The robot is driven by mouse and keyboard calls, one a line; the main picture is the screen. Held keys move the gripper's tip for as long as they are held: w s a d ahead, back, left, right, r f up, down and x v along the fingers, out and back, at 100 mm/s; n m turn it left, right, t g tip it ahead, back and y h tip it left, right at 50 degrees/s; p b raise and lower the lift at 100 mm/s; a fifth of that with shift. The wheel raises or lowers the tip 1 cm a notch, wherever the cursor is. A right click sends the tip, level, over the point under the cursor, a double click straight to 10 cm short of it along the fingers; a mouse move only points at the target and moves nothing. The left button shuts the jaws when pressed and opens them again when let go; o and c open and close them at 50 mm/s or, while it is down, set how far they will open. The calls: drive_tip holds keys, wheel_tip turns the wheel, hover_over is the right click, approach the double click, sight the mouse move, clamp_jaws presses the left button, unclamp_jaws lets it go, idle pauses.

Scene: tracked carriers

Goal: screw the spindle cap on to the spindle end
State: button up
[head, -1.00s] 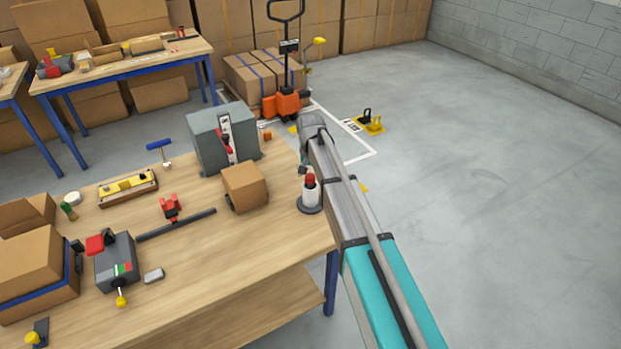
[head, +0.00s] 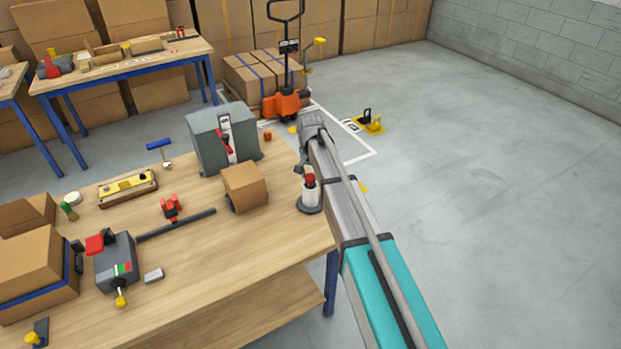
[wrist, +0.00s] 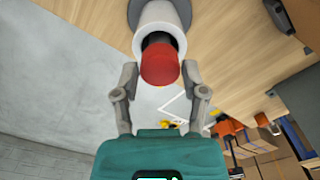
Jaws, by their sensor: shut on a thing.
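The red spindle cap (wrist: 160,66) is between the two fingers of my gripper (wrist: 159,76), which is shut on it. In the head view the red cap (head: 309,178) shows at the top of a white upright cylinder (head: 310,194) on a dark round base, at the bench's right edge. In the wrist view this white spindle (wrist: 162,17) lies directly beyond the cap, with a dark part between cap and white rim. The cap lines up closely with the spindle, but I cannot tell whether the threads are engaged. In the head view my arm hides most of my gripper.
The wooden bench (head: 255,262) holds a cardboard box (head: 245,187) left of the spindle and a grey machine (head: 222,137) behind it. A red-handled clamp on a dark bar (head: 176,225) lies farther left. The floor (head: 480,200) right of the bench is open.

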drive_tip(key=m, duration=0.7)
drive_tip(key=shift+m, duration=0.6)
drive_tip(key=m, duration=0.6)
drive_tip(key=shift+m, duration=1.9)
drive_tip(key=shift+m, duration=0.3)
drive_tip(key=shift+m, duration=1)
drive_tip(key=m, duration=0.7)
